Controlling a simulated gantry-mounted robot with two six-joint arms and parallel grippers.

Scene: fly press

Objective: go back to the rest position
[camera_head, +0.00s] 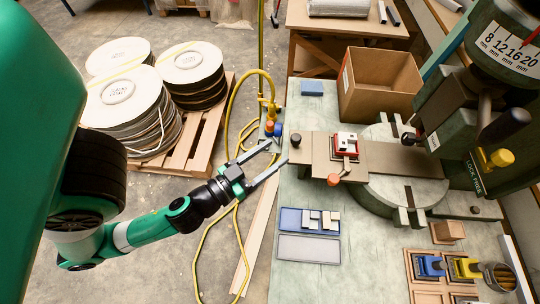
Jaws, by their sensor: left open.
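My left gripper (276,157) is open and empty, with its two fingers spread, at the left edge of the grey-green press table (300,275). It is left of the fly press (470,130) and its sliding plate (315,160). A red and white part (346,145) sits on that plate, apart from my gripper. My left arm (150,228) reaches in from the left. My right gripper does not show.
A cardboard box (378,84) stands at the back of the table. A blue tray (292,219) with metal pieces and a grey tray (309,249) lie in front. Blue and yellow tools stand at the right front. A pallet with reels (130,105) and a yellow hose (200,260) are on the floor.

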